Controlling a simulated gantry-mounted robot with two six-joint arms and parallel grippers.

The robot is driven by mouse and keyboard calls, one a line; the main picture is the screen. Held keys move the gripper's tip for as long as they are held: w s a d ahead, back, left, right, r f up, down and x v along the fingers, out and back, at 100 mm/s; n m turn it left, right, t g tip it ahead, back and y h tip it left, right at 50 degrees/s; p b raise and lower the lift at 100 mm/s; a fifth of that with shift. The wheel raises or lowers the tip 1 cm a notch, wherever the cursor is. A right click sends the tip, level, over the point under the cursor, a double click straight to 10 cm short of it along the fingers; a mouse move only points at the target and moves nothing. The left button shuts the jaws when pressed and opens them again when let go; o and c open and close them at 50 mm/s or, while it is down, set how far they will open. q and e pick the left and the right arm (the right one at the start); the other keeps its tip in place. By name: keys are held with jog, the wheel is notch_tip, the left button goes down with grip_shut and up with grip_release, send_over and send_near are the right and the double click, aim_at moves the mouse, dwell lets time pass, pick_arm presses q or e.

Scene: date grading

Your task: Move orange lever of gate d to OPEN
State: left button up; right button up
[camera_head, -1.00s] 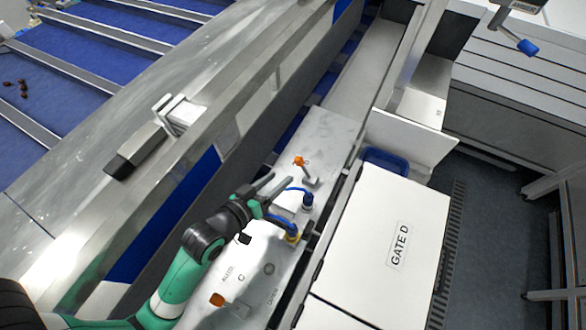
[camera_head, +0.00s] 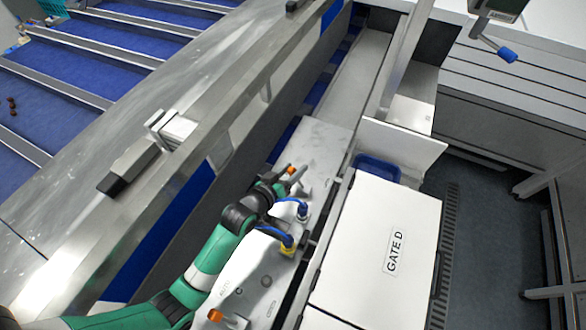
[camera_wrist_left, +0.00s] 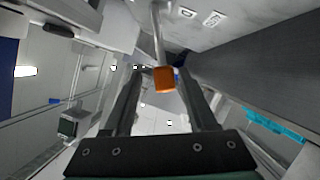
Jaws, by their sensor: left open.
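The orange-tipped lever (camera_head: 291,169) stands on the white panel (camera_head: 325,140) beside the box marked GATE D (camera_head: 395,250). My left gripper (camera_head: 296,180) is at this lever, and its hand partly hides the lever's lower part. In the left wrist view the orange knob (camera_wrist_left: 164,79) on its metal rod shows between the two open fingers (camera_wrist_left: 160,98), with gaps on both sides. I cannot tell whether a finger touches it. My right gripper is not in view.
Blue cables with connectors (camera_head: 288,243) rise from the panel close beside my left forearm. A second orange-tipped lever (camera_head: 215,315) is at the lower end of the panel. A metal rail (camera_head: 190,190) runs along the left. A blue bin (camera_head: 378,170) sits behind the box.

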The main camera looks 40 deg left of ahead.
pick_arm(q)
grip_shut()
dwell(1.4)
